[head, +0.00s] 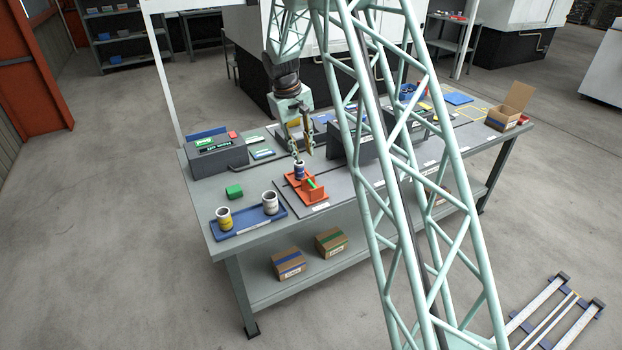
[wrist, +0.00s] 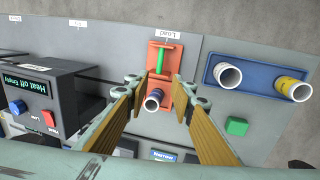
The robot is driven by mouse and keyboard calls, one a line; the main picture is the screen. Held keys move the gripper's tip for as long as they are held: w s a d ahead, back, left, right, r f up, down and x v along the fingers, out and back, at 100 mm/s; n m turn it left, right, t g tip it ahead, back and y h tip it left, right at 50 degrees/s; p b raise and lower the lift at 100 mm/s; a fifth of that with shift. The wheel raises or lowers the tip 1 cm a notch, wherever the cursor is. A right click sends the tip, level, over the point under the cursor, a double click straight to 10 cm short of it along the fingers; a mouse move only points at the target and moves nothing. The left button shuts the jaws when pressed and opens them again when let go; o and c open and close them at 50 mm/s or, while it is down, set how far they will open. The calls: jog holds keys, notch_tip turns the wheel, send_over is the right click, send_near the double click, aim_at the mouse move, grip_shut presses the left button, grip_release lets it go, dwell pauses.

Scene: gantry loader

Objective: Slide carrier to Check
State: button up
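The orange carrier (head: 315,191) is on the grey strip at the near left part of the bench. In the wrist view the carrier (wrist: 156,58) is beside the label reading "Load" and has a green bar across its raised part. A dark blue and white cylinder (head: 299,172) stands on the carrier; it also shows in the wrist view (wrist: 153,102). My gripper (head: 302,148) is above the cylinder. In the wrist view the fingers of my gripper (wrist: 161,92) are spread, one on either side of the cylinder, with visible gaps. No label reading "Check" is legible.
A blue tray (wrist: 221,85) holds two cylinders, with a green block (wrist: 237,126) beside it. A dark box with a "Heat off Empty" display (wrist: 38,98) stands on the other side. Farther along the bench is an open cardboard box (head: 501,121). My truss arm hides mid-bench.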

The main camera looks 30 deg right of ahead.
aim_at(310, 182)
jog(key=shift+d+f, duration=0.1)
jog(key=shift+f, duration=0.2)
jog(key=shift+w+d+f+b, duration=0.15)
jog(key=shift+d+f, duration=0.3)
jog(key=shift+f, duration=1.75)
jog(key=shift+s+d+f+b, duration=0.1)
jog(key=shift+d+f, duration=0.3)
jog(key=shift+f, duration=1.8)
jog(key=shift+w+d+f+b, duration=0.15)
jog(key=shift+d+f, duration=0.3)
jog(key=shift+f, duration=1.75)
jog(key=shift+s, duration=0.15)
grip_shut()
